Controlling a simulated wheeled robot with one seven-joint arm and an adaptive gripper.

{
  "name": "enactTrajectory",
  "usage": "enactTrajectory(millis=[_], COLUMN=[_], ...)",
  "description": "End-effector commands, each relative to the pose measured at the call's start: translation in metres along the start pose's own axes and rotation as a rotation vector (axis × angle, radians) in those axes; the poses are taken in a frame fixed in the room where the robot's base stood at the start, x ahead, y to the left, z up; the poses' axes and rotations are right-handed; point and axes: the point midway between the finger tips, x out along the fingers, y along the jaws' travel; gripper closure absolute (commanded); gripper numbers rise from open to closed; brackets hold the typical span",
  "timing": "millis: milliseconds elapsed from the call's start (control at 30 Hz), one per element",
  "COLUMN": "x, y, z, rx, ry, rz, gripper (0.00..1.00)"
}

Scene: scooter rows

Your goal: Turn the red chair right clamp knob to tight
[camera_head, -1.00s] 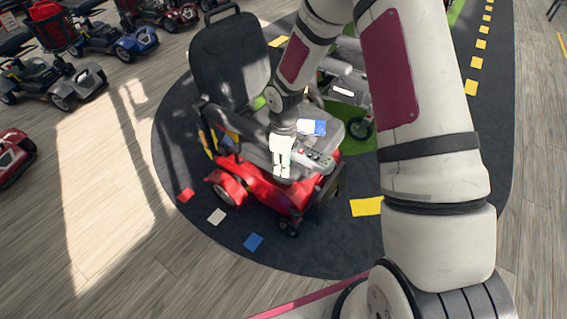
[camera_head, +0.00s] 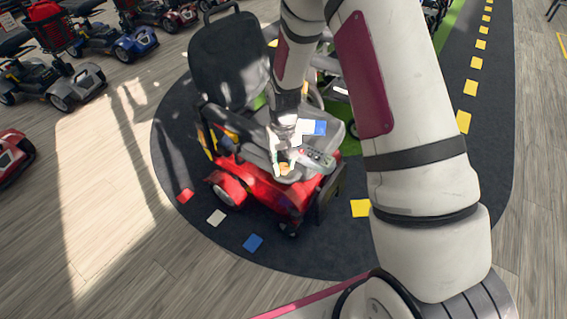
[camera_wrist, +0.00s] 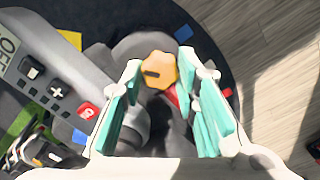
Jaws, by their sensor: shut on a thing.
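The red power chair (camera_head: 270,185) with grey seat and black backrest stands on the dark mat. Its yellow-orange lobed clamp knob (camera_head: 284,169) shows at the front of its armrest, by the control panel. The tight and loose markings cannot be made out.
The control panel (camera_wrist: 50,85) with black buttons and a red one lies just left of my fingers. Several other scooters (camera_head: 120,38) stand at the upper left. The wooden floor (camera_head: 110,220) in front of the mat is clear.

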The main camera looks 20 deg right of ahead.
Motion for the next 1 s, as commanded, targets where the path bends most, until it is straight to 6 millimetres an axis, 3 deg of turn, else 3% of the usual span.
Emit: enactTrajectory(millis=[500, 1000], x=[0.0, 0.0004], y=[0.0, -0.0004], z=[0.0002, 0.0004], rx=[0.445, 0.626], ry=[0.0, -0.002], rz=[0.001, 0.001], gripper=[1.0, 1.0])
